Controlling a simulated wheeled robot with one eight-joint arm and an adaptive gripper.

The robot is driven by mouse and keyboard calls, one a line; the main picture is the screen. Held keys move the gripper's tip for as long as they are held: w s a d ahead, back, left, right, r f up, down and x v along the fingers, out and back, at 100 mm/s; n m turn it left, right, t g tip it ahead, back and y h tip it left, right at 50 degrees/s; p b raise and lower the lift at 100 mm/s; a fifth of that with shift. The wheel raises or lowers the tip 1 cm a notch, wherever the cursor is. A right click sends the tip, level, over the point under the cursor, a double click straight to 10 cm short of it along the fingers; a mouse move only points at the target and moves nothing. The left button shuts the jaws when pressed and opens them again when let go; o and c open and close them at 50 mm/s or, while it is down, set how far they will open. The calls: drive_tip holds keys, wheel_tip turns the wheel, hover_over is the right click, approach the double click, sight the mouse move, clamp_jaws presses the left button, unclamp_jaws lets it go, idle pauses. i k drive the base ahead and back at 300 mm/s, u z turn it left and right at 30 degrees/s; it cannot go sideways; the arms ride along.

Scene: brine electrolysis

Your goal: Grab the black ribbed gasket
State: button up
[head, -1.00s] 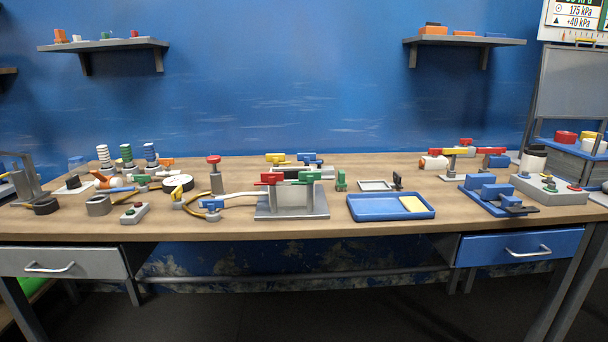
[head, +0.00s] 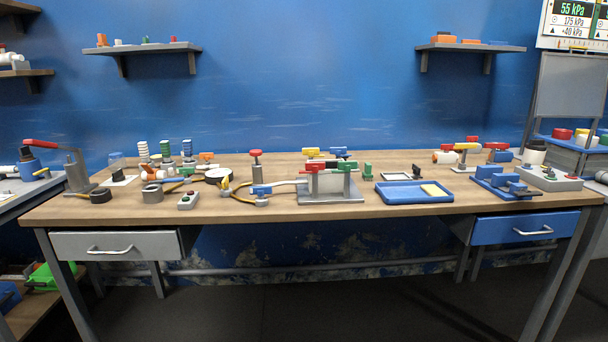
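I cannot tell for sure which thing is the black ribbed gasket; ribs are too small to make out. A black round piece (head: 101,196) lies near the front left of the wooden workbench (head: 350,213), next to a grey stand. A white-topped disc with a dark rim (head: 219,176) lies left of the middle. My gripper is not in view.
The blue tray (head: 391,197) holds a yellow piece. A grey stand with red and green handles (head: 330,187) is at the middle. A blue fixture (head: 500,185) and a grey control box (head: 548,181) are at right. Floor in front is clear.

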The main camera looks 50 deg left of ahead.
sight(329, 165)
drive_tip(key=z, duration=0.05)
drive_tip(key=k, duration=0.85)
drive_tip(key=u, duration=1.85)
drive_tip(key=i, duration=1.5)
drive_tip(key=k, duration=0.5)
drive_tip(key=z, duration=0.4)
